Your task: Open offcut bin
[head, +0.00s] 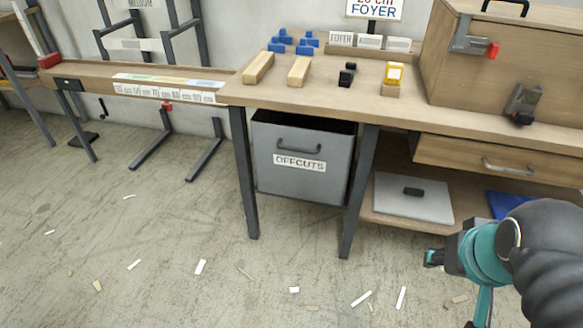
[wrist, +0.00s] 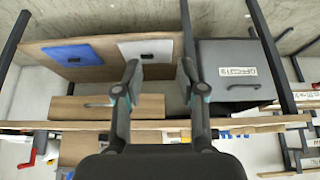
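The offcut bin (head: 322,180) is a grey box under the workbench, between two dark legs. Its front has a white OFFCUTS label (head: 299,162) and a dark bar handle (head: 298,147) above it. A dark gap shows along its top, under the bench top. In the wrist view the bin (wrist: 228,98) appears upside down, right of my fingers, with its handle (wrist: 243,86) visible. My gripper (wrist: 158,76) is open and empty, its two fingers well apart. In the head view it is at lower right, away from the bin and not touching it.
The workbench top (head: 330,82) carries wooden blocks, blue pieces and a large wooden box (head: 480,70). A drawer (head: 500,160) and lower shelf with a grey case (head: 412,200) stand right of the bin. The floor in front is clear except for small scraps.

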